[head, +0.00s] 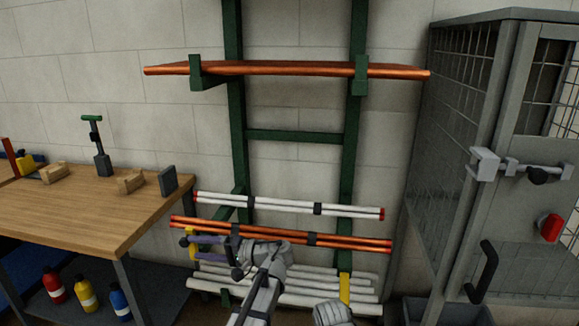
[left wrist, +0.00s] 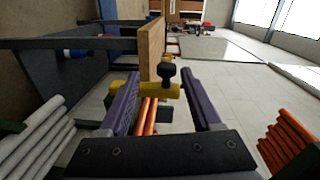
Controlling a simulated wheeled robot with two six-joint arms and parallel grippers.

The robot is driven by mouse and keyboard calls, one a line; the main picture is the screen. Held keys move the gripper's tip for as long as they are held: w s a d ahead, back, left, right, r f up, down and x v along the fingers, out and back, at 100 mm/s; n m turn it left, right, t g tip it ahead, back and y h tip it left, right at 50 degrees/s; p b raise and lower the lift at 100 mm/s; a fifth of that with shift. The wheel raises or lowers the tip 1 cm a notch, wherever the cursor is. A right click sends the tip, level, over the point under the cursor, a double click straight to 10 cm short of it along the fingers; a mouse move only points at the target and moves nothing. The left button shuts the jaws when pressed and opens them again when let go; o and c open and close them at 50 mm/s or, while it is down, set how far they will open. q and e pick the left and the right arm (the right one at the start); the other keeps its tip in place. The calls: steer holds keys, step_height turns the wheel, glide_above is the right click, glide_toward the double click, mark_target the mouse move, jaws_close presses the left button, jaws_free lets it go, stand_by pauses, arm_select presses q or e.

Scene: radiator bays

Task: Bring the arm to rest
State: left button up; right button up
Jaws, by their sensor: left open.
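My left gripper (head: 203,240) is at the lower part of the green rack (head: 237,130), in front of the left end of the lower copper pipe bundle (head: 340,241). In the left wrist view its purple jaws (left wrist: 158,88) are apart. A yellow part with a black knob (left wrist: 166,75) and copper pipes (left wrist: 149,115) show between or beyond them. I cannot tell whether the jaws touch anything. My right gripper does not show.
White pipes (head: 330,209) lie above the copper bundle, and more white pipes (head: 300,287) lie below it. A wooden workbench (head: 95,205) stands left. A grey mesh cabinet (head: 455,130) stands right. A copper load (head: 290,69) lies high on the rack.

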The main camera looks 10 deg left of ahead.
arm_select(q)
steer(key=s+d+r+m+h+p, duration=0.1)
steer(key=s+d+m+h+p, duration=0.1)
steer(key=s+d+h+p, duration=0.6)
steer(key=s+d+r+m+g+h+p, duration=0.1)
steer(key=s+d+h+p, duration=0.7)
steer(key=d, duration=0.8)
steer(key=s+m+p, duration=0.1)
steer(key=s+p, duration=0.2)
steer(key=p, duration=0.2)
steer(key=shift+s+d+r+g, duration=0.25)
steer(key=shift+s+g, duration=0.05)
steer(key=shift+s, duration=0.1)
